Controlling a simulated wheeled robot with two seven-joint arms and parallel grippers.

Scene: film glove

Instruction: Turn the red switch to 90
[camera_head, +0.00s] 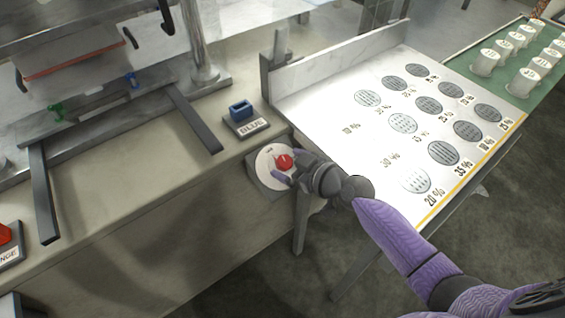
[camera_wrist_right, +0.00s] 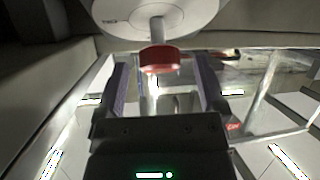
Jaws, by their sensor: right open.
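The red switch (camera_head: 285,162) is a small round red knob on a white round dial (camera_head: 268,168) on the front of the bench. In the right wrist view the red switch (camera_wrist_right: 160,60) stands out on a stem from the white dial (camera_wrist_right: 160,15). My right gripper (camera_head: 291,171) is at the dial, close to the red switch. In the wrist view its fingers (camera_wrist_right: 160,85) are apart, one on each side of the switch, with a visible gap on both sides. The dial's markings are too small to read. My left gripper is not in view.
A blue switch block (camera_head: 242,115) with a BLUE label sits on the bench above the dial. A white board (camera_head: 380,130) with grey ovals and percent labels stands to the right. White cups (camera_head: 487,62) stand on a green surface at the far right. An orange-red block (camera_head: 8,238) is at the left edge.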

